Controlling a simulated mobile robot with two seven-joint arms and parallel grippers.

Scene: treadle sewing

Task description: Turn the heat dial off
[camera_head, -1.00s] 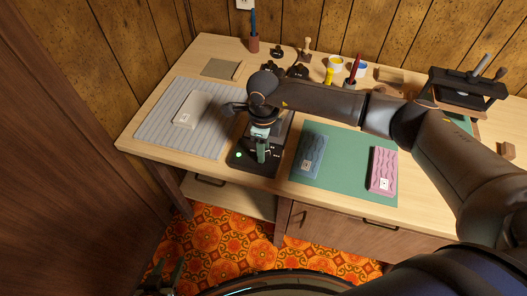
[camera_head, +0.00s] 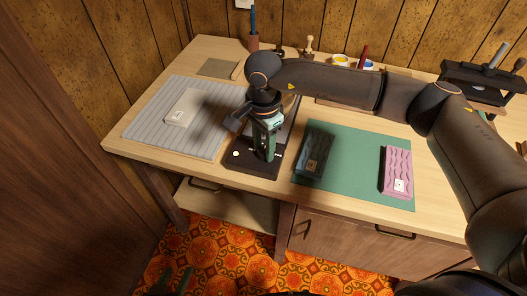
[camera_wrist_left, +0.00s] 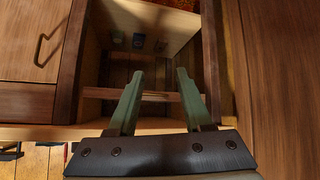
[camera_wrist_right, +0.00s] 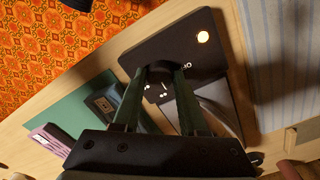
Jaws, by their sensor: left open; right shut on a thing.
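The heat dial (camera_wrist_right: 160,70) is a dark round knob on a black base plate (camera_wrist_right: 188,48) with small white marks. My right gripper (camera_wrist_right: 160,80) is shut on the dial, with its green fingers on either side of it; the fingers hide part of the dial. In the head view my right gripper (camera_head: 266,150) points down onto the black plate, and the dial is mostly hidden. A small lamp (camera_wrist_right: 203,37) on the plate glows warm white; it also shows in the head view (camera_head: 236,154). My left gripper (camera_wrist_left: 157,88) is open and empty, low in front of the desk.
A grey striped mat (camera_head: 150,118) with a pale block (camera_head: 187,106) lies left of the plate. A green mat (camera_head: 352,172) with a dark blue piece (camera_head: 314,150) and a pink piece (camera_head: 397,172) lies right. A black press (camera_head: 483,84) stands at the back right.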

